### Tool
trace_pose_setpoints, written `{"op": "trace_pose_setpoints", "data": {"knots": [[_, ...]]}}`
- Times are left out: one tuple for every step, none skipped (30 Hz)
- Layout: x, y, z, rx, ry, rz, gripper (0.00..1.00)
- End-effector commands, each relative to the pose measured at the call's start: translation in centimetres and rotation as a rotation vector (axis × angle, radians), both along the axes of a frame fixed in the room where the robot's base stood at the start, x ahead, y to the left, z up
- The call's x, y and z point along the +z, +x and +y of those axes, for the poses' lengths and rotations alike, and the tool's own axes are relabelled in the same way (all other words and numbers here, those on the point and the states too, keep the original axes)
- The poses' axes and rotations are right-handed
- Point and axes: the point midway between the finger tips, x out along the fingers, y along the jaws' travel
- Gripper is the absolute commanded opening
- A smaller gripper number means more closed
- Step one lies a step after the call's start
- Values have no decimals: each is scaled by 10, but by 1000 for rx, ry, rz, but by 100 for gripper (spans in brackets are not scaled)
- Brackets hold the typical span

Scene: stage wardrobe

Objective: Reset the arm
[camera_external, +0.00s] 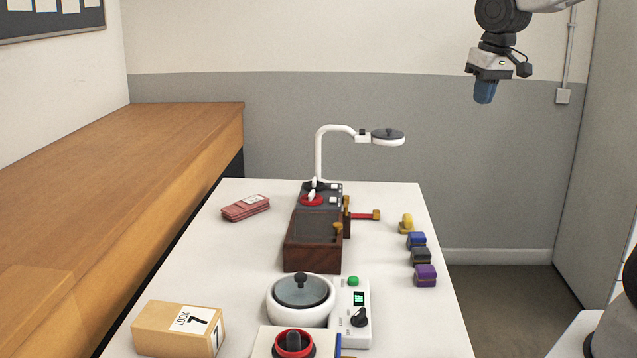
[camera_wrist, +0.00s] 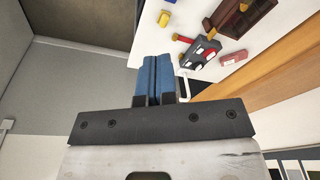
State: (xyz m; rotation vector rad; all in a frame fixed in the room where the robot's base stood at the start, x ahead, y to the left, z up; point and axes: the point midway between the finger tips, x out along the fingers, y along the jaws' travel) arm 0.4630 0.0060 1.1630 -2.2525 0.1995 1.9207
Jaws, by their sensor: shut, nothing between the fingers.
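My gripper (camera_external: 485,92) hangs high at the upper right of the external view, above and beyond the right side of the white table (camera_external: 240,260). Its blue fingers point down and are closed together with nothing between them. In the wrist view the blue fingers of my gripper (camera_wrist: 156,62) lie side by side and touch. No object is near the fingers.
The table holds a dark wooden box (camera_external: 313,240), a white lamp-like stand (camera_external: 319,155), a white pot (camera_external: 300,300), a control unit (camera_external: 350,310), a cardboard box (camera_external: 178,328), red cards (camera_external: 246,207) and several coloured blocks (camera_external: 425,276). The air around my gripper is clear.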

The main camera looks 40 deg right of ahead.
Motion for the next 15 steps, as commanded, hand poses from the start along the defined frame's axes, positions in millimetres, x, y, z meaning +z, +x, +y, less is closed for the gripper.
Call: {"op": "trace_pose_setpoints", "data": {"knots": [[1, -13, -1, 13, -4, -8, 0], [0, -21, -2, 23, -6, -11, 0], [0, -30, -3, 35, -10, -17, 0], [-1, -38, -3, 44, -13, -20, 0], [-1, -44, -4, 53, -16, -23, 0], [-2, -54, -4, 66, -19, -29, 0], [-3, -61, -5, 75, -22, -31, 0], [-4, -68, -5, 84, -24, -35, 0], [-6, -78, -6, 95, -28, -39, 0], [-7, -84, -6, 105, -32, -43, 0], [-8, -91, -7, 114, -34, -46, 0], [-10, -100, -7, 125, -37, -49, 0], [-11, -106, -8, 134, -40, -53, 0], [-13, -112, -8, 141, -43, -56, 0], [-15, -119, -9, 151, -46, -59, 0]]}}
